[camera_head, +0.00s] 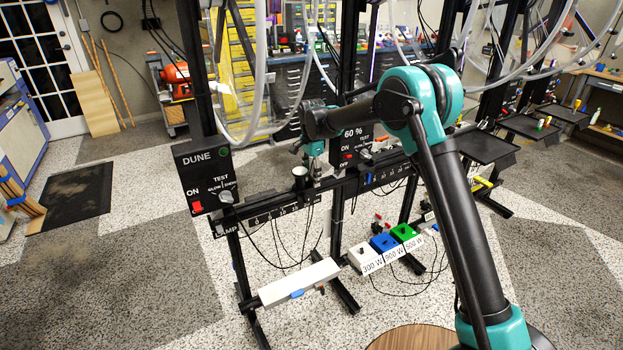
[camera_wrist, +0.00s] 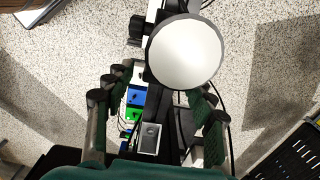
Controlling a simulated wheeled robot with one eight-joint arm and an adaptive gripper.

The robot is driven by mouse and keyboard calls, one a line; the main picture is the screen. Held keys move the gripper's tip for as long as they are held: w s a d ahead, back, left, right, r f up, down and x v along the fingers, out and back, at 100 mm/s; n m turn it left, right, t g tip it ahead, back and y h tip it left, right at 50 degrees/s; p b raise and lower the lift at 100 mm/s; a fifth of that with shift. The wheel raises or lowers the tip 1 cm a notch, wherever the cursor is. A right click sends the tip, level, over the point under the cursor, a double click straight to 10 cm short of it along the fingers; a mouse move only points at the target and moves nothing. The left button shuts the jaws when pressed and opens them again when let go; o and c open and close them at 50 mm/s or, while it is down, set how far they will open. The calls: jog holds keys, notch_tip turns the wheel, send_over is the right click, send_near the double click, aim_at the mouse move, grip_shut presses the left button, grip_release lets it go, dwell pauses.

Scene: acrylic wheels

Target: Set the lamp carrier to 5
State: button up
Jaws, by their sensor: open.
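The lamp carrier appears to be the black piece (camera_head: 301,179) with a cup-shaped top on the black horizontal rail (camera_head: 278,203). A scale strip with white numbers (camera_head: 268,217) runs along the rail, but the numbers are too small to read surely. A "LAMP" label (camera_head: 226,229) is partly hidden at its left end. My gripper (camera_head: 315,178) points down over the rail, just right of the cup-shaped piece. In the wrist view, my gripper (camera_wrist: 160,93) is open, its fingers spread on both sides of the rail. A pale, dark-rimmed disc (camera_wrist: 186,53) shows just beyond the fingers.
The "DUNE" control panel (camera_head: 206,174) stands left of the rail, and a "60 %" panel (camera_head: 352,144) behind it. White, blue and green boxes with watt labels (camera_head: 385,246) lie low to the right. A white bar (camera_head: 298,283) lies in front, below.

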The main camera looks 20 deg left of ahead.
jog(key=shift+f, duration=0.55)
grip_shut()
